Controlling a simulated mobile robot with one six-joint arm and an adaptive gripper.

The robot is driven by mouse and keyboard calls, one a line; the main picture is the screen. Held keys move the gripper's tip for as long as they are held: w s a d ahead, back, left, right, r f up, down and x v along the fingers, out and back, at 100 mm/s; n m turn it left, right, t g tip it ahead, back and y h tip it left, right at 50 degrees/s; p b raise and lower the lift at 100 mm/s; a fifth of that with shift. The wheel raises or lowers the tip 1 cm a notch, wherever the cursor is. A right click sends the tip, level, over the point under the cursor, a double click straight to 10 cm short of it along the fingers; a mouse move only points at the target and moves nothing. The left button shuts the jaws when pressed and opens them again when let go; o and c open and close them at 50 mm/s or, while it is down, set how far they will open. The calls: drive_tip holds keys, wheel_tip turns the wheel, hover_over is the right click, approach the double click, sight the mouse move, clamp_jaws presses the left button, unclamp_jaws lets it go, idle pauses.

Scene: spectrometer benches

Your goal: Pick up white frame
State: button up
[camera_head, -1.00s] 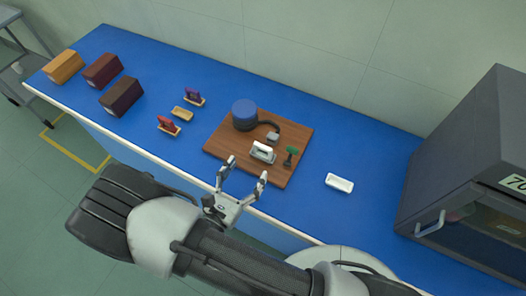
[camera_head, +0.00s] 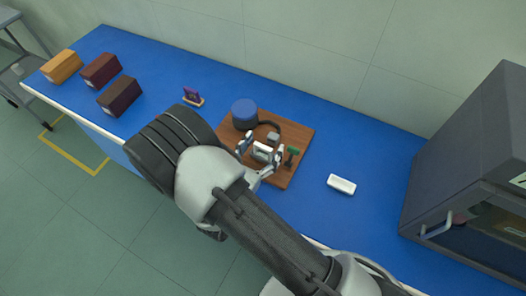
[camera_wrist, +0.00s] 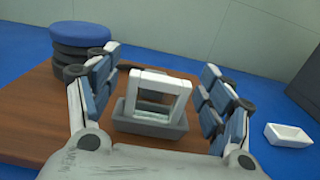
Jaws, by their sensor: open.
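The white frame (camera_wrist: 164,87) stands upright in a grey holder (camera_wrist: 150,126) on the brown wooden board (camera_wrist: 50,112). In the wrist view it is between the two open fingers of my gripper (camera_wrist: 160,95), with a gap on each side. In the head view my gripper (camera_head: 261,153) is over the board, with its fingers around the white frame (camera_head: 263,149), which is partly hidden by them. I cannot tell how deep the fingers reach past the frame.
A round blue-topped device (camera_head: 244,112) stands behind on the board, and a green-topped piece (camera_head: 292,151) stands close on the right. A white tray (camera_head: 341,184) lies on the blue bench. A dark cabinet (camera_head: 465,165) is at the right; several boxes (camera_head: 101,70) are at the left.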

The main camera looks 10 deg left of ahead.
drive_tip(key=shift+c, duration=0.4)
drive_tip(key=c, duration=1.2)
